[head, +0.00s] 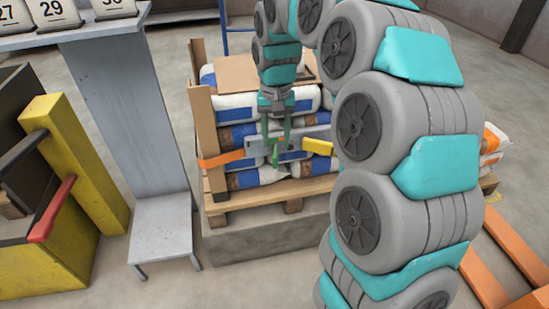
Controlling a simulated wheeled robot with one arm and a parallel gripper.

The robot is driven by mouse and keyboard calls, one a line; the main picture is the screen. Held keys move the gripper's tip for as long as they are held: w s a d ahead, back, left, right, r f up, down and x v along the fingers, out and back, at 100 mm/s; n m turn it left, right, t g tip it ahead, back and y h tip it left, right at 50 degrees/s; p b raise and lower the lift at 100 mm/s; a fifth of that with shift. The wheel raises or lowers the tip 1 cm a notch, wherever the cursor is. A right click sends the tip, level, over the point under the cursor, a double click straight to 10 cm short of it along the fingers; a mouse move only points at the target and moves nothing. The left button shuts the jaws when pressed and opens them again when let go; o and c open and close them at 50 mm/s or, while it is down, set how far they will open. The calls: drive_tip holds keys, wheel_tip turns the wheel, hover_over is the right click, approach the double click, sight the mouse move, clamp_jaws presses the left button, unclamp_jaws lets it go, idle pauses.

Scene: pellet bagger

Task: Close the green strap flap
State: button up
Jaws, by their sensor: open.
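The green flap (275,153) shows as a small green piece at the middle of a grey bar (300,143) across the front of the sack stack. My gripper (277,143) reaches down from above and is open in front of the bar, at the flap. Its fingers partly hide the flap and the bar. I cannot tell whether the fingers touch the flap or how far it is raised. An orange strap (221,158) runs left from the bar, and a yellow piece (318,146) sits at its right end.
White and blue sacks (237,107) are stacked on a wooden pallet (262,195) with a wooden post (203,125) at its left. A grey stand (160,215) and a yellow frame with a red lever (52,208) are at left. Orange forks (485,275) lie at lower right.

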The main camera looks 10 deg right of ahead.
sight(276, 155)
drive_tip(key=shift+w, duration=0.5)
drive_tip(key=shift+w+d+f, duration=0.1)
drive_tip(key=shift+w+f, duration=0.05)
drive_tip(key=shift+f, duration=0.15)
wheel_tip(276, 155, down, 8)
drive_tip(key=shift+r, duration=0.25)
clamp_jaws()
